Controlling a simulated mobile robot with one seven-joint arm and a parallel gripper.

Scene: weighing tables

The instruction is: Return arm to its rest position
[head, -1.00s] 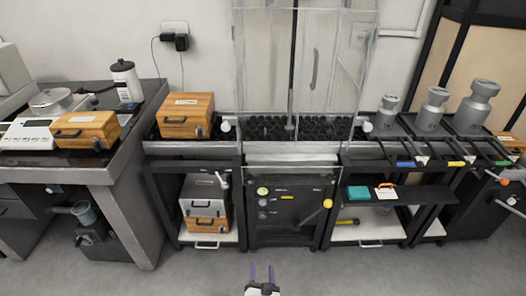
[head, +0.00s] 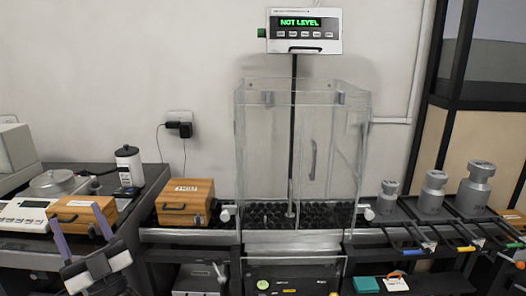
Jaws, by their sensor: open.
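My gripper (head: 80,222) is at the lower left of the head view. Its two purple fingers point up and stand wide apart, with nothing between them but the view of a wooden box behind. The gripper is open and empty. The rest of my arm is mostly below the picture's edge.
Behind the gripper are a wooden box (head: 76,213) and a white instrument (head: 22,215). Another wooden box (head: 184,202) stands left of a clear glass enclosure (head: 340,150). A display (head: 306,30) reads NOT LEVEL. Metal weights (head: 432,192) stand at the right.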

